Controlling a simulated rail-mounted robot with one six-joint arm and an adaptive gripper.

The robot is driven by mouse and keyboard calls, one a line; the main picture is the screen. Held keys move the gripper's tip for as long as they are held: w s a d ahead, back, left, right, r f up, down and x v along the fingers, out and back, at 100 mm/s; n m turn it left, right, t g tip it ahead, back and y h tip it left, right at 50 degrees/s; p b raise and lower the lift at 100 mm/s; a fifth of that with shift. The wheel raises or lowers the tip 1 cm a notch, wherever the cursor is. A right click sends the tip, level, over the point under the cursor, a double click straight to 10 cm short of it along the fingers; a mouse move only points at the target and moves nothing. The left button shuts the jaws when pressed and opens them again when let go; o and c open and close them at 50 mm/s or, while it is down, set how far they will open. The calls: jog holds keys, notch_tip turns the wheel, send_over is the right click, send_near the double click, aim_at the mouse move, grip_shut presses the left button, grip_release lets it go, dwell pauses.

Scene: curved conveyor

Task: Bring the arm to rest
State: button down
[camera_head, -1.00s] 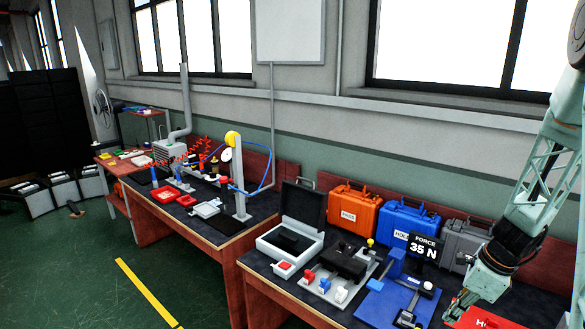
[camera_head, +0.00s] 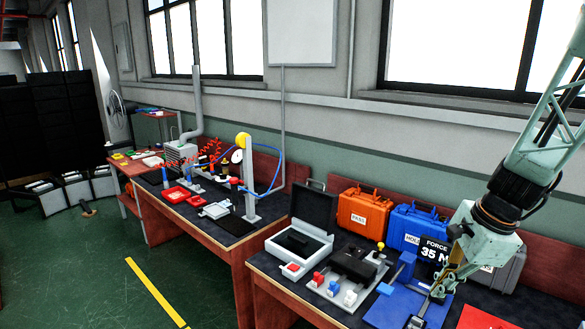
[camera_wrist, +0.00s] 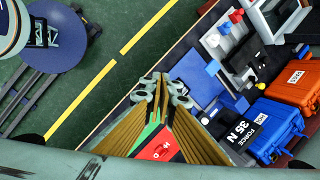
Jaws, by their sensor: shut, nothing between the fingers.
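My gripper (camera_head: 441,292) hangs from the pale green arm at the right of the head view, above the front bench. In the wrist view my gripper (camera_wrist: 160,82) has its fingertips together with nothing held. Part of the bench is hidden behind the fingers.
On the bench are a blue fixture (camera_head: 385,309), a black force sign (camera_head: 434,248), an orange case (camera_head: 364,212), a blue case (camera_head: 410,225) and an open grey case (camera_head: 290,244). A red panel (camera_head: 480,319) lies at the bottom right.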

jog(key=s+a+r+n+b, duration=0.1)
jog(key=s+a+r+n, duration=0.8)
jog(key=s+a+r, duration=0.35)
jog(key=s+a+r+n+h+b, duration=0.1)
jog(key=s+n, duration=0.3)
jog(key=s, duration=0.5)
jog(key=s+a+r+n+t+b, duration=0.1)
jog(key=s+r+n, duration=0.3)
jog(key=s, duration=0.6)
jog(key=shift+a+r+n+t+h, duration=0.3)
jog(key=shift+a+n+h, duration=0.1)
jog(key=shift+a+n, duration=0.4)
jog(key=c, duration=3.4)
grip_release()
jog(key=shift+w, duration=0.1)
